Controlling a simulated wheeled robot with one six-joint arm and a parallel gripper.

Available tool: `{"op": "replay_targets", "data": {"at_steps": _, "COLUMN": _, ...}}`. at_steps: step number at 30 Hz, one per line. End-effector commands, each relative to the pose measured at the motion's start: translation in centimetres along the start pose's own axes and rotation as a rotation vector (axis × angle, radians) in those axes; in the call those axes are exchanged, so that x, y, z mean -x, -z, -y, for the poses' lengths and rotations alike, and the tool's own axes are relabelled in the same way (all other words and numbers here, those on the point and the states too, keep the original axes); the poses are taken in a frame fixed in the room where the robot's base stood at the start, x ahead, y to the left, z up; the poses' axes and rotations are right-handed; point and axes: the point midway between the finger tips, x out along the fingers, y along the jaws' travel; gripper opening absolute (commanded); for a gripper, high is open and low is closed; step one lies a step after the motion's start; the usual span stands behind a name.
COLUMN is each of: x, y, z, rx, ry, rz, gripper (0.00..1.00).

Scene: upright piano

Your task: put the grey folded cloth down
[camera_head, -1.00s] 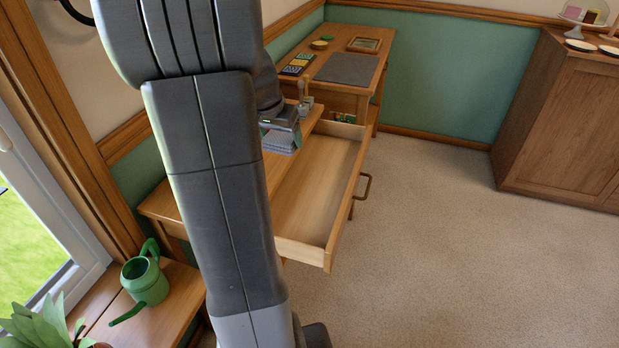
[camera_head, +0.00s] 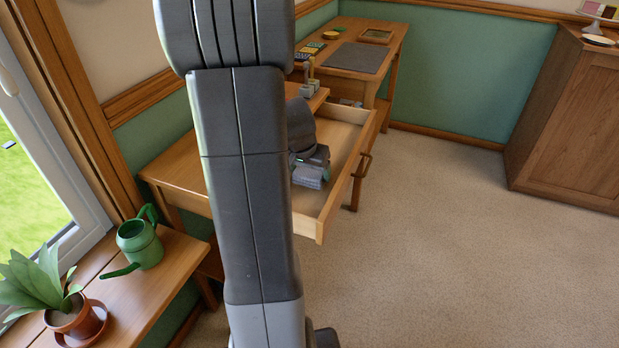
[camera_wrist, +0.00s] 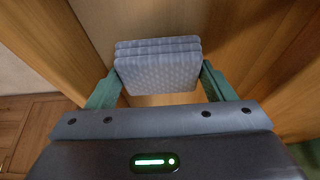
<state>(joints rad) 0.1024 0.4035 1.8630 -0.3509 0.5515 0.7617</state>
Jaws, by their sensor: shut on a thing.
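The grey folded cloth (camera_wrist: 158,72) is a stack of folded layers between the two green fingers of my gripper (camera_wrist: 160,78) in the wrist view. My gripper is shut on it. In the head view the cloth (camera_head: 307,178) is just below my gripper (camera_head: 309,160), over the open desk drawer (camera_head: 342,178). Whether it touches the drawer floor, I cannot tell. My arm hides much of the desk and the drawer's left part.
The desk (camera_head: 180,178) also carries a dark grey mat (camera_head: 356,58) and small items at its far end. A watering can (camera_head: 139,243) and a potted plant (camera_head: 72,312) stand at lower left. A wooden cabinet (camera_head: 570,125) stands at right. Carpet between is clear.

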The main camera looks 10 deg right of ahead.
Motion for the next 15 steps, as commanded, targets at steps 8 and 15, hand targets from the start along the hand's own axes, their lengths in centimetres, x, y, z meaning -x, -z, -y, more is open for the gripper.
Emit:
{"op": "replay_targets", "data": {"at_steps": 8, "x": -1.49, "y": -0.65, "z": -0.02, "rx": 0.000, "ry": 0.000, "rz": 0.001, "gripper": 0.54}}
{"op": "replay_targets", "data": {"at_steps": 15, "x": -1.82, "y": -0.79, "z": -0.01, "rx": 0.000, "ry": 0.000, "rz": 0.001, "gripper": 0.80}}
